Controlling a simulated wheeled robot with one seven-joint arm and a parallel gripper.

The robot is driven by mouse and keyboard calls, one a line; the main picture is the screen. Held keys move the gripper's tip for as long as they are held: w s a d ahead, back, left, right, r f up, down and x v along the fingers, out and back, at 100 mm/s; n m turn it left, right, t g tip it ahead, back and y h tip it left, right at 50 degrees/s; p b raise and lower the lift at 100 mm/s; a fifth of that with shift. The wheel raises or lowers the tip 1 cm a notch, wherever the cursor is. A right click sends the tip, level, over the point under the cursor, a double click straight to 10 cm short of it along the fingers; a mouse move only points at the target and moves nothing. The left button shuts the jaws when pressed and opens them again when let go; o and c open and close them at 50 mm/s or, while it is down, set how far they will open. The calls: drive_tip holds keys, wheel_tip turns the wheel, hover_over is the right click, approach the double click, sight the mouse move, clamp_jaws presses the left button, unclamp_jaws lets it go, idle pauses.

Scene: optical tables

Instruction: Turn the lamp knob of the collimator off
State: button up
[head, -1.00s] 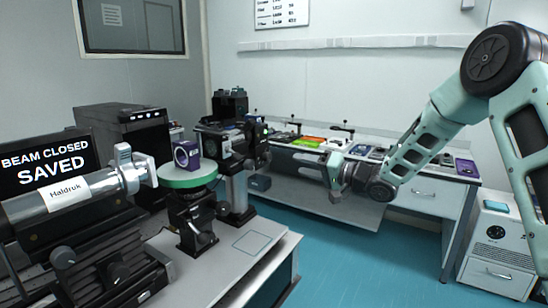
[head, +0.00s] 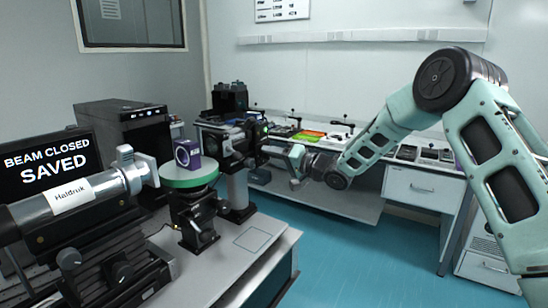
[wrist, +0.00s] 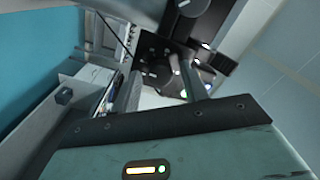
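The collimator (head: 90,197), a grey metal tube with a label reading "Haldruk", lies level on a black mount at the left of the head view. Two dark knobs (head: 68,258) (head: 120,266) show on the mount below the tube. I cannot tell which knob, if either, is the lamp knob, or its setting. My gripper (head: 296,165) is in mid-air right of the bench, well apart from the collimator. In the wrist view my gripper (wrist: 162,78) has its two fingers apart with nothing held between them. Dark equipment shows beyond them, too tilted to identify.
A monitor (head: 45,168) reads "BEAM CLOSED SAVED". A purple-framed optic (head: 187,153) stands on a round green-edged stage (head: 188,178) by the tube's end. A black optical assembly (head: 238,145) stands behind. The bench's right front corner (head: 258,237) is clear. A back counter (head: 425,178) holds several small items.

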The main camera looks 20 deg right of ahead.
drive_tip(key=c, duration=0.7)
drive_tip(key=shift+c, duration=0.2)
drive_tip(key=shift+f, duration=0.1)
